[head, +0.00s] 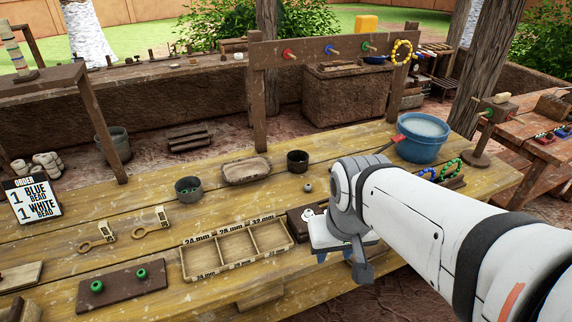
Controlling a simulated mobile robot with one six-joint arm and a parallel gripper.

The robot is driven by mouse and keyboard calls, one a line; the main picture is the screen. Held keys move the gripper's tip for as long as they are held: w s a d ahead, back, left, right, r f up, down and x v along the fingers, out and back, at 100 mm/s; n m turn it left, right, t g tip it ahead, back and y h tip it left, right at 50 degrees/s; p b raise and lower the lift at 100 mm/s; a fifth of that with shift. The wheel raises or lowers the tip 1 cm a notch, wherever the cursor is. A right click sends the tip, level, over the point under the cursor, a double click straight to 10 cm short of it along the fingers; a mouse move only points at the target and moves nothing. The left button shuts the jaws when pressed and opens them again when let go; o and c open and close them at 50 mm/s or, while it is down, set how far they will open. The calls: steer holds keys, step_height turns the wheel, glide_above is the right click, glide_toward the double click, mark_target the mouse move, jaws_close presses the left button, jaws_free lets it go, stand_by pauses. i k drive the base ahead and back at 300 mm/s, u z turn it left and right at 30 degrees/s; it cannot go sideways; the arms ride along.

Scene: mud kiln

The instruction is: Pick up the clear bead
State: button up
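A small greyish bead (308,187) lies alone on the wooden table, left of my wrist; I cannot tell whether it is the clear one. A small whitish round thing (307,214) sits on a dark block just left of my arm. My gripper (362,268) points down over the table's front edge, below and right of both. My own arm hides much of it, so its opening and anything between its fingers cannot be made out.
A sorting tray (187,264) with size labels, a dark board with green beads (118,289), a grey cup (188,189), a shallow dish (246,171), a dark cup (297,161) and a blue bucket (421,147) stand on the table (150,215). A rack with pegs rises behind.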

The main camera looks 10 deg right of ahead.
mark_target(309, 212)
steer(key=z, duration=0.1)
steer(key=i, duration=0.5)
steer(key=u, duration=0.1)
steer(key=k, duration=0.5)
steer(key=z, duration=1.3)
steer(key=k, duration=1.4)
steer(key=u, duration=0.7)
steer(key=i, duration=1)
steer(key=u, duration=0.05)
